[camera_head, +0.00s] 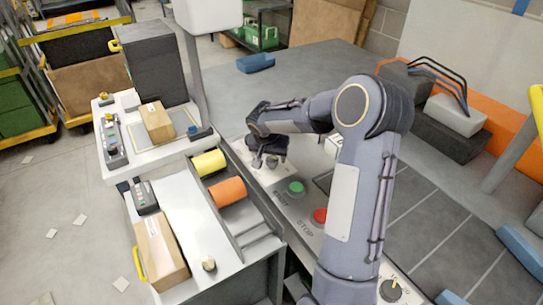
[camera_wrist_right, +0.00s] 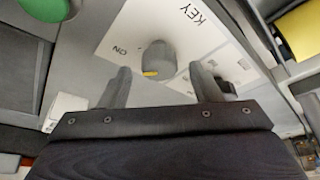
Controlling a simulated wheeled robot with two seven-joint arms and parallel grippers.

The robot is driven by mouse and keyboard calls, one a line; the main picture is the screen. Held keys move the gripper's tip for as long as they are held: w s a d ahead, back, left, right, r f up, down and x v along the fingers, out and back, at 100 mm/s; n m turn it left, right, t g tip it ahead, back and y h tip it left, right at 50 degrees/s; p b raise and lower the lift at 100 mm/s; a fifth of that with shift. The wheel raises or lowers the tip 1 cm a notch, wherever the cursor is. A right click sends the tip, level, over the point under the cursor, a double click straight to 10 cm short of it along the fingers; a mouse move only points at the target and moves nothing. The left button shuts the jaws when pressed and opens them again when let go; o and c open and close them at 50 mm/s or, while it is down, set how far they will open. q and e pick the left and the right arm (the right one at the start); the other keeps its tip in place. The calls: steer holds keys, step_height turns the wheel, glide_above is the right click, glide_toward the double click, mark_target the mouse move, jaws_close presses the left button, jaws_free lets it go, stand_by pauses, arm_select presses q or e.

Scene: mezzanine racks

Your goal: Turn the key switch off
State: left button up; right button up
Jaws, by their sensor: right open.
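The key switch (camera_wrist_right: 157,56) is a grey round knob with a yellow mark on its lower edge in the right wrist view. It sits on a white plate (camera_wrist_right: 140,25) lettered KEY, with a second label that reads like ON. My right gripper (camera_wrist_right: 162,82) is open, and its two fingertips point at the knob, one to each side of it in the picture. I see no contact, and the gap in depth is hard to judge. In the head view the right gripper (camera_head: 268,150) is over the panel and mostly hides the switch. My left gripper is out of view.
On the same panel are a green button (camera_head: 296,188), a red button (camera_head: 319,215) labelled STOP and a black knob (camera_head: 393,288). Cardboard boxes stand on the white tables.

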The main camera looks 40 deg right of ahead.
steer(key=shift+w+d+f, duration=0.1)
steer(key=shift+d+f, duration=0.05)
steer(key=shift+f, duration=0.35)
steer(key=shift+c, duration=0.4)
steer(key=c, duration=0.9)
